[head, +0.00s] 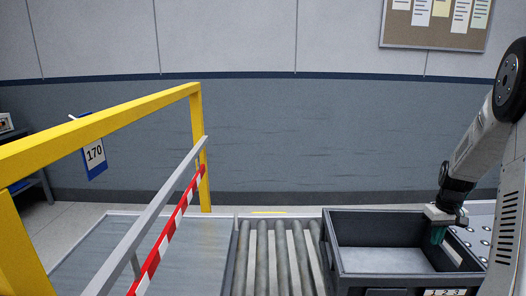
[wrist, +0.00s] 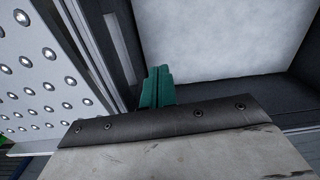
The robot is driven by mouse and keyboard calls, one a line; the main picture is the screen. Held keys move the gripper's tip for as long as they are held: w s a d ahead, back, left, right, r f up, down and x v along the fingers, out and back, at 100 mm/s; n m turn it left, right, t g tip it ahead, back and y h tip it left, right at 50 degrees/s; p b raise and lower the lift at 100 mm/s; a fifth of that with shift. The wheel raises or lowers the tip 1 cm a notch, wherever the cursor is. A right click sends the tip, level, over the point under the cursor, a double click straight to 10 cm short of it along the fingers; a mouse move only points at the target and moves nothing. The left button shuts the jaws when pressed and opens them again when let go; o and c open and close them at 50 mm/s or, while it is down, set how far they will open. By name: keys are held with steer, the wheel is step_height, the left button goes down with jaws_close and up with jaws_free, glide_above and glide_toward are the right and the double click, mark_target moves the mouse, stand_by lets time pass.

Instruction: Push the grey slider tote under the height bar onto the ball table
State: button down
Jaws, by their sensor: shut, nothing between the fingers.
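The grey tote (head: 345,280) stands upright and looks empty, right of the rollers, with a "1 2 3" label on its near side. The white ball table (head: 482,222) shows beyond its right wall, and its studs fill the left of the wrist view (wrist: 35,75). How much of the tote rests on the ball table is hidden. The height bar (head: 170,228), striped red and white, is left of the tote and apart from it. My gripper (head: 438,236) is shut and empty, its teal fingertips inside the tote by the right wall. The fingers also show in the wrist view (wrist: 156,90); contact is unclear.
Grey rollers (head: 280,255) lie bare left of the tote. A flat grey surface (head: 190,255) lies further left. A yellow frame (head: 110,122) with a "170" sign (head: 94,153) stands at the left. A wall (head: 290,140) closes off the back.

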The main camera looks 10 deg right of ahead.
steer(key=shift+w+a, duration=0.1)
steer(key=shift+a, duration=0.45)
step_height(320, 180, up, 8)
stand_by(0.6)
steer(key=s+a+r, duration=0.4)
steer(key=s+a, duration=0.4)
steer(key=a, duration=0.4)
steer(key=s+a+r+n+t, duration=0.1)
steer(key=s+a+r, duration=0.2)
steer(key=s+a, duration=0.5)
steer(key=s+a+r+n, duration=0.1)
steer(key=s+a+r, duration=0.3)
steer(key=a, duration=1.3)
steer(key=s, duration=0.4)
steer(key=shift+a+r, duration=0.25)
steer(key=shift+r, duration=0.1)
